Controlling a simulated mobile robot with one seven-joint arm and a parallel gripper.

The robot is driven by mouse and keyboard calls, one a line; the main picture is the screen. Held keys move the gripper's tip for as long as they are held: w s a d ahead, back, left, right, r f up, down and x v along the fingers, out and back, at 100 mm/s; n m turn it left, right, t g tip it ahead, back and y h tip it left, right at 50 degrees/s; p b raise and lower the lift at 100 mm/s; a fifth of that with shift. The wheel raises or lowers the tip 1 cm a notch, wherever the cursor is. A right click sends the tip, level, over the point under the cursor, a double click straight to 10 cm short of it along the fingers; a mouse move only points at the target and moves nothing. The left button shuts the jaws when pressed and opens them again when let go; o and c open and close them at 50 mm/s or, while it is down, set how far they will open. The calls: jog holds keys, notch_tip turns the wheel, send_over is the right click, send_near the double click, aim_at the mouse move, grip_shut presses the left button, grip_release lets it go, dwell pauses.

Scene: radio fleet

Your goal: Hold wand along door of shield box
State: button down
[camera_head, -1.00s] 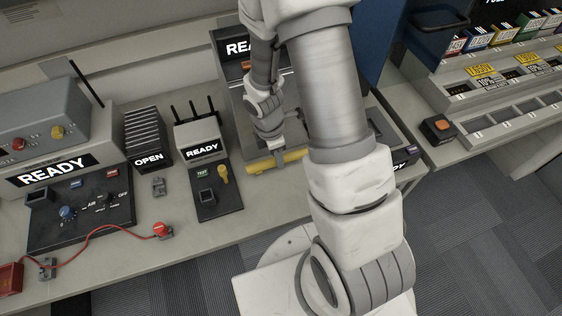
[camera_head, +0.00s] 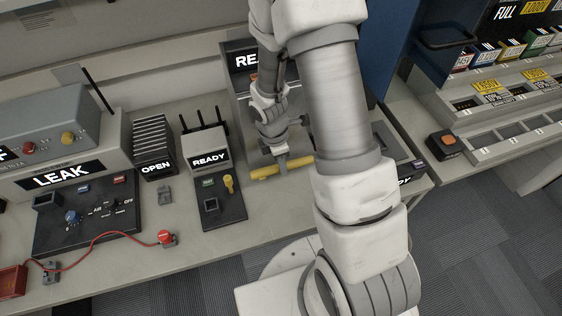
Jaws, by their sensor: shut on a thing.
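My gripper (camera_head: 281,157) points down in the upper middle, partly hidden by my arm. It is shut on a yellow bar (camera_head: 264,173) that lies across the front of a grey box (camera_head: 244,112). The bar's right part shows beyond the fingers. I cannot tell for sure whether this bar is the wand or part of the box.
A grey unit (camera_head: 62,123) at left shows "LEAK". A black finned unit (camera_head: 153,140) shows "OPEN", and a white unit with antennas (camera_head: 205,145) shows "READY". A red lead (camera_head: 100,238) crosses the bench front. A counter (camera_head: 500,150) with coloured boxes stands right.

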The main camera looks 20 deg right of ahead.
dwell(0.5)
jog(key=s+r, duration=0.2)
jog(key=s, duration=0.6)
dwell(0.8)
